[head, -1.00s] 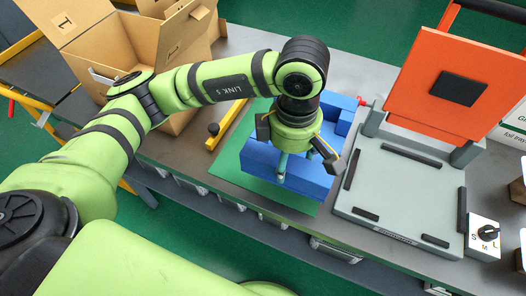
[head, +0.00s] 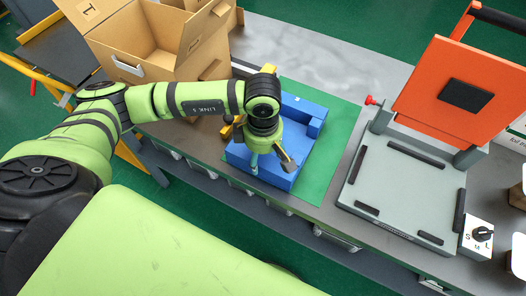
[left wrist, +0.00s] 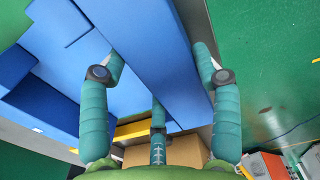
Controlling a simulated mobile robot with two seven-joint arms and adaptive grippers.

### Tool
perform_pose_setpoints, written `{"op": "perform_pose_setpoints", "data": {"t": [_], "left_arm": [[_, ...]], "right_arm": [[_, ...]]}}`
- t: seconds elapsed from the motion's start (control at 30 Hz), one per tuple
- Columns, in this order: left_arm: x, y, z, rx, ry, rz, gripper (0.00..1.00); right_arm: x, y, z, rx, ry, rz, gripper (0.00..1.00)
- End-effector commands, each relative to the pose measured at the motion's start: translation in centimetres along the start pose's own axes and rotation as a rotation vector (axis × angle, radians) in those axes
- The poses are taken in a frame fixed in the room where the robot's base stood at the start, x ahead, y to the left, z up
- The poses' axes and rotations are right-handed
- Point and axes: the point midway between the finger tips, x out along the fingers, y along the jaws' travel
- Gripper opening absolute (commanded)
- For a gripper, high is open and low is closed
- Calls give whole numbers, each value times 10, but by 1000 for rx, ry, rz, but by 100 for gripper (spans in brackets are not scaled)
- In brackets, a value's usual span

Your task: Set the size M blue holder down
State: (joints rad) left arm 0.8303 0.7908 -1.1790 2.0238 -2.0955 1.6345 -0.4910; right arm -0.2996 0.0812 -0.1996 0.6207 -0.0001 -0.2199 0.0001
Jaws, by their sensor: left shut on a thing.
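The blue holder (head: 304,110), a stepped block with a raised far part, is over the green mat (head: 343,135) on the bench. My left gripper (head: 271,166) is shut on its near wall, with fingers on both sides. In the left wrist view the blue holder (left wrist: 150,38) fills the space between the fingers of the left gripper (left wrist: 160,62). The holder looks level and close to the mat, but I cannot tell whether it touches it. Its size mark is not readable. My right gripper is not in view.
An open cardboard box (head: 150,55) stands left of the mat. A yellow strip (head: 227,131) lies by the holder's left side. A grey press base (head: 400,190) with a raised orange lid (head: 425,85) and a size selector (head: 478,240) stand to the right. The mat's right side is clear.

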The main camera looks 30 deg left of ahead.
Motion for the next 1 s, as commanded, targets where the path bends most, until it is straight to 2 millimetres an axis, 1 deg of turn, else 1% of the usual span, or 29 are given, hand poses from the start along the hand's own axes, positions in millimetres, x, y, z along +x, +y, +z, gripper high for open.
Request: {"op": "perform_pose_setpoints", "data": {"t": [0.1, 0.23, 0.27, 0.3, 0.63, 0.73, 0.77, 0.87, 1.0], "left_arm": [[-1, 1, 1, 0, -2, 4, 7], [2, 1, 1, 1, -2, 4, 7], [2, 0, 0, 1, -1, 0, 71], [1, 0, 0, 0, -1, 0, 87], [1, 0, 0, 0, -1, 0, 87], [-3, 0, 0, 0, 0, 0, 87], [-3, 1, 1, 0, -1, 2, 87], [-16, 2, 1, 2, -2, 6, 87], [-45, 2, 1, 3, -2, 9, 87]], "right_arm": [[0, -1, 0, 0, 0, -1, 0], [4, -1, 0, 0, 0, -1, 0], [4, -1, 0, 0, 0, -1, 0], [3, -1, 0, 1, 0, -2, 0], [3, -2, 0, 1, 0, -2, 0], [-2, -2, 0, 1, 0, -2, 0], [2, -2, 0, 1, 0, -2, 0], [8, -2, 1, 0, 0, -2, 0], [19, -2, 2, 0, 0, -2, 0]]}}
